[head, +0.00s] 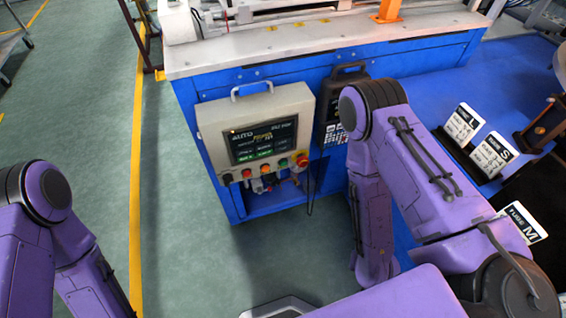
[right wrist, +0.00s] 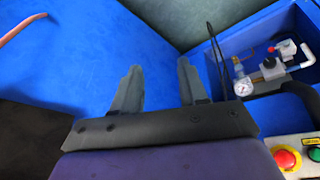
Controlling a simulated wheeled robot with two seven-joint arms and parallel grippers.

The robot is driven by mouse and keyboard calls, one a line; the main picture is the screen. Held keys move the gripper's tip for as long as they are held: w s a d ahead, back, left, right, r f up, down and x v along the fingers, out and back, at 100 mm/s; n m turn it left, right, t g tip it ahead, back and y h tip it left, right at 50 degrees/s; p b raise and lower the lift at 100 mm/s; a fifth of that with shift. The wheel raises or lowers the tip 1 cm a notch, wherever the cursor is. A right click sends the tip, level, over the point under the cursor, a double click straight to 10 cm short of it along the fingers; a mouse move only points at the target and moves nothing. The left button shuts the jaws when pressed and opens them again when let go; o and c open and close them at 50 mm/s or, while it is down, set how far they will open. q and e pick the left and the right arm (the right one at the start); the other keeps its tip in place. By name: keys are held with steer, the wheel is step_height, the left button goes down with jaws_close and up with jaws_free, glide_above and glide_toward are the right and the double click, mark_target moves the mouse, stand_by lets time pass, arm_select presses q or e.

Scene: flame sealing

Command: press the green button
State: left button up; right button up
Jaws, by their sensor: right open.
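The green button (head: 283,163) is in the row of buttons under the screen of the grey control box (head: 208,122) in the head view. A red mushroom button (head: 302,160) is to its right. In the right wrist view the green button (right wrist: 314,154) is cut by the right edge, beside the red button (right wrist: 287,158). My right gripper (right wrist: 156,80) is open and empty, its fingers apart from the buttons, which lie to the lower right in that view. The head view hides it behind my right arm. My left gripper is outside the frames.
The control box hangs on the front of a blue machine bench (head: 385,62). A gauge with valve fittings (right wrist: 243,87) sits in a blue recess near the gripper. A dark handled unit (head: 333,100) hangs beside the box. Green floor (head: 178,225) is clear in front.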

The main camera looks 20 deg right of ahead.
stand_by(0.3)
jaws_close()
stand_by(1.6)
